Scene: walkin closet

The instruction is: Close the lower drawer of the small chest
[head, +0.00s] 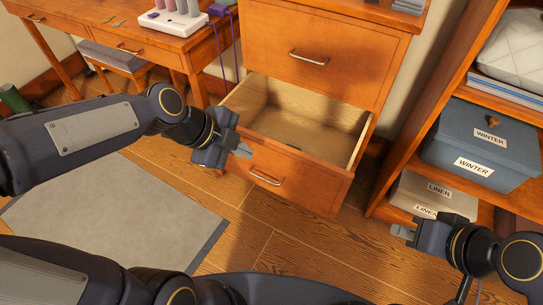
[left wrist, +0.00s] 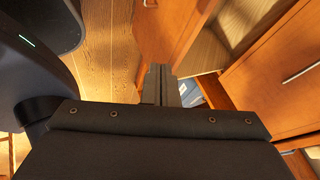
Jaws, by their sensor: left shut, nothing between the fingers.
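The small chest (head: 333,21) is orange wood with metal handles. Its lower drawer (head: 284,174) is pulled far out and looks empty inside; its front has a metal handle (head: 266,179). The upper drawer (head: 318,53) is closed. My left gripper (head: 243,151) is shut and empty at the left end of the lower drawer's front, near its top edge. I cannot tell whether it touches. In the left wrist view the shut fingers (left wrist: 161,84) point at the drawer front (left wrist: 166,32). My right gripper (head: 402,231) is right of the drawer, apart from it; its jaw opening is unclear.
A desk (head: 120,32) with a white power strip (head: 172,21) stands left of the chest. An open shelf (head: 408,142) on the right holds a blue box (head: 482,146) and a linen box (head: 433,197). A grey rug (head: 115,215) lies on the wooden floor (head: 270,235).

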